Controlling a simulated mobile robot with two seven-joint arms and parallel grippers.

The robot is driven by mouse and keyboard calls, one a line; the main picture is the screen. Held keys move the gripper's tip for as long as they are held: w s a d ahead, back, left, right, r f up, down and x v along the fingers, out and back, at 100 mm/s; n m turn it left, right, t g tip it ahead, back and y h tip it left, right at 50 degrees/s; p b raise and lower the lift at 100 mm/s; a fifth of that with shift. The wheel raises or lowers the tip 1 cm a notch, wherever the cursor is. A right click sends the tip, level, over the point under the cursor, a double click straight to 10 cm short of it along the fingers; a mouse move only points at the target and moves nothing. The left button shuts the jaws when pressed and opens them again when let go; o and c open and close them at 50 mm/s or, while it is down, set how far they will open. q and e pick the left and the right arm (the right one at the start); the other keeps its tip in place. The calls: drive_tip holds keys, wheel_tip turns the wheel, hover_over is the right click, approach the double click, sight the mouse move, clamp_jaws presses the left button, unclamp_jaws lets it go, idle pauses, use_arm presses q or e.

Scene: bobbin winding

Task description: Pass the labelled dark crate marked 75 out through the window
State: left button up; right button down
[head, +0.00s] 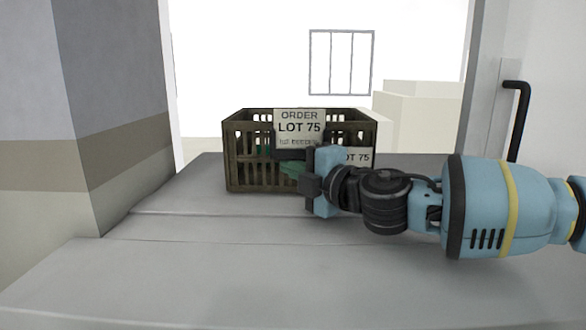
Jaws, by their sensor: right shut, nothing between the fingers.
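The dark olive-brown slatted crate (245,178) stands upright on the grey sill (180,228) in the window opening. A white card on its front reads "ORDER LOT 75" (299,122); a second label lower right (358,157) is partly covered by my gripper. Something green (290,170) shows through the slats. My right gripper (308,180) is shut and empty, in front of the crate's near side, right of its middle. Whether it touches the crate cannot be told. My right wrist hides the crate's lower right corner. My left gripper is out of view.
A wall (110,110) bounds the opening on the left. A pale frame with a black handle (518,120) stands on the right. Beyond the crate are pale blocks (420,115) and a barred window (341,62). The sill left of the crate and in front is clear.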

drive_tip(key=shift+w, duration=1.4)
